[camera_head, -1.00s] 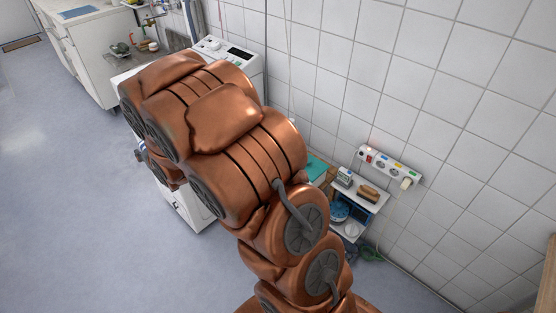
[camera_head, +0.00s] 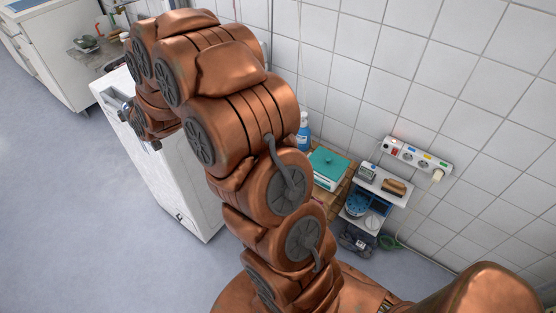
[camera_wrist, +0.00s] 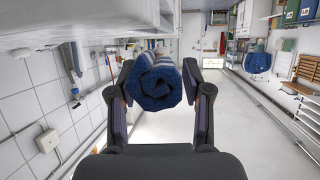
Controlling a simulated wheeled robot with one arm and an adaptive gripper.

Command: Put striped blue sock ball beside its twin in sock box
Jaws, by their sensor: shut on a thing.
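The striped blue sock ball (camera_wrist: 159,85) shows in the wrist view as a dark blue roll, its spiral end facing the camera and pale stripes on its upper part. My gripper (camera_wrist: 159,76) is shut on it, one finger pressing each side. The sock ball is clear of any surface that I can make out. In the head view my arm covers much of the white machine (camera_head: 190,190), and I cannot make out the sock ball there. I cannot identify the sock box or the twin in either view.
A white cabinet (camera_head: 55,60) is at the far left. The floor at left is open.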

